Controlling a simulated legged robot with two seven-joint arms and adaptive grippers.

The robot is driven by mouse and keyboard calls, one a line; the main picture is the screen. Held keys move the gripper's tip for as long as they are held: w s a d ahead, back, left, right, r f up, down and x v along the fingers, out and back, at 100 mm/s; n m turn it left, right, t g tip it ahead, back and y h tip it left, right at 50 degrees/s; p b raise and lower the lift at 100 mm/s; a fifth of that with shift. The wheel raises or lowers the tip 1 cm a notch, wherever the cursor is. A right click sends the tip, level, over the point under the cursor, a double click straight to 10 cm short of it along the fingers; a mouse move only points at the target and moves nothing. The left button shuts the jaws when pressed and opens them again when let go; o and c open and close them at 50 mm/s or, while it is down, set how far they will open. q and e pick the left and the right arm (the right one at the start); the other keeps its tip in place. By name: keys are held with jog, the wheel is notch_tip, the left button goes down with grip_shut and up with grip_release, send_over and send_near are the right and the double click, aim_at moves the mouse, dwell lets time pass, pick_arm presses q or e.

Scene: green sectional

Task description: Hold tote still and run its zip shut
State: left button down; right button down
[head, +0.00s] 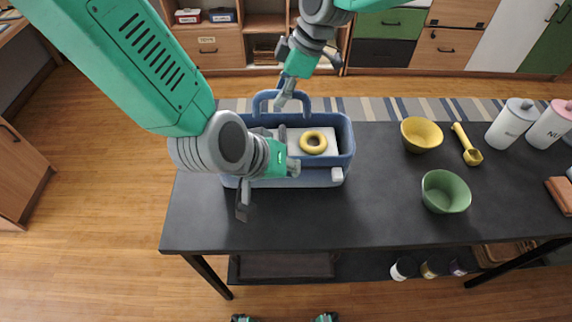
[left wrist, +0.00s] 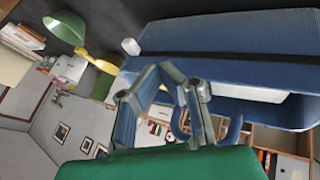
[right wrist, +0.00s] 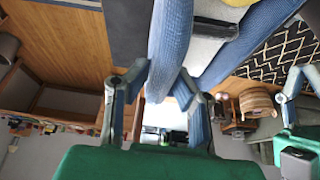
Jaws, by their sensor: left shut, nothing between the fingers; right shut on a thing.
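The blue tote (head: 342,130) stands on the dark table with its top open. A yellow ring (head: 313,142) on a white item (head: 322,133) shows inside. A white block (head: 337,174), which looks like the zip pull, sits at the tote's front right corner; it also shows in the left wrist view (left wrist: 130,47). My right gripper (head: 282,100) is shut on the tote's raised blue handle (head: 264,97), which runs between its fingers in the right wrist view (right wrist: 170,40). My left gripper (head: 243,208) is shut and empty at the tote's front left; its arm hides the tote's left part.
A yellow bowl (head: 421,134), a green bowl (head: 445,191), a yellow scoop (head: 467,145) and white canisters (head: 511,124) stand to the right. A striped runner (head: 375,110) lies along the back edge. The table front (head: 300,225) is clear.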

pick_arm(q)
jog(key=shift+s+a+r, duration=0.2)
jog(key=shift+r, duration=0.25)
pick_arm(e)
jog(key=shift+w, duration=0.1)
